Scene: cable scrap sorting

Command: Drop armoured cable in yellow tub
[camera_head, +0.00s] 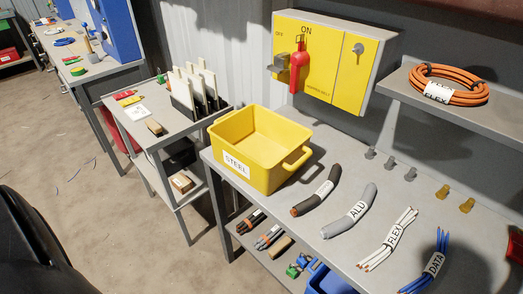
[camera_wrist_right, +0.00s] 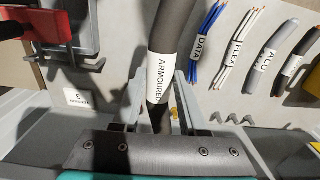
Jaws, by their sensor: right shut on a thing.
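The armoured cable (camera_wrist_right: 173,28) is a thick dark grey length with a white ARMOURED label, seen in the right wrist view. My right gripper (camera_wrist_right: 160,95) is shut on it, its fingers on either side near the label. The cable's upper end runs out of the picture. The yellow tub (camera_head: 230,172) stands upright on the left end of the grey workbench in the head view, with a white STEEL label and open top. No contents show on its visible floor. The right gripper and the armoured cable are not clearly visible in the head view. My left gripper is not in view.
On the bench (camera_head: 300,218) lie a dark cable with a copper-coloured end (camera_head: 318,192), the ALU cable (camera_head: 345,218), the FLEX bundle (camera_head: 390,240) and the blue DATA bundle (camera_head: 435,262). A yellow switch box (camera_head: 322,52) is behind. An orange coil (camera_head: 465,90) sits on the shelf.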

